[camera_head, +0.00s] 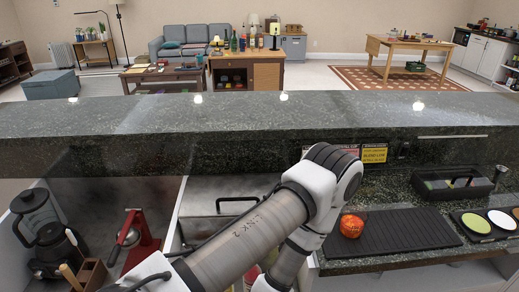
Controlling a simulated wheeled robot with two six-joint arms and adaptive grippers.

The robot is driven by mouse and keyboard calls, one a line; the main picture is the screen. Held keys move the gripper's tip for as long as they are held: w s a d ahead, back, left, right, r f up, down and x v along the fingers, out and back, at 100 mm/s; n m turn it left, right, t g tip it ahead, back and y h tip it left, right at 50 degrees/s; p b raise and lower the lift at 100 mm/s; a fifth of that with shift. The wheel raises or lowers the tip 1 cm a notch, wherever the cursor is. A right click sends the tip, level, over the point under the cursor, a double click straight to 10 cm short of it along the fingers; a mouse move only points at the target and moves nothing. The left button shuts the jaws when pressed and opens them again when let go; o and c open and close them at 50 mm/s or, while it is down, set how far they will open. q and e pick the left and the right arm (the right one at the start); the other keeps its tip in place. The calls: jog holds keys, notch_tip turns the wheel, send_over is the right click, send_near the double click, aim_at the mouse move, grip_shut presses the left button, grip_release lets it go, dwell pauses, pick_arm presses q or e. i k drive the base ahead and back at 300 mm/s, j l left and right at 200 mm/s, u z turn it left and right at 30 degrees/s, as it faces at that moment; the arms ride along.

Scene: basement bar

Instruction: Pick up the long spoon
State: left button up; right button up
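I cannot make out a long spoon for certain in the head view. A wooden-handled utensil (70,275) stands in a wooden holder (93,274) at the bottom left, cut by the picture's edge; I cannot tell what it is. A thin pale strip (452,137) shows on the front of the raised dark ledge at right; its nature is unclear. One of my arms crosses the middle, bends over the counter and runs down out of the picture. Neither gripper shows.
The raised granite ledge (260,112) spans the view. A black blender-like appliance (38,225) and a red press (143,245) stand at left. An orange-red fruit or vegetable (352,225) lies on a black mat (410,230). A black caddy (453,185) and round dishes (476,223) are at right.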

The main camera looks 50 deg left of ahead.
aim_at(72, 239)
jog(key=u, duration=3)
jog(key=z, duration=2.2)
jog(key=u, duration=2.2)
jog(key=i+z, duration=0.2)
jog(key=z, duration=0.15)
jog(key=i+j+z, duration=0.15)
jog(key=z, duration=0.2)
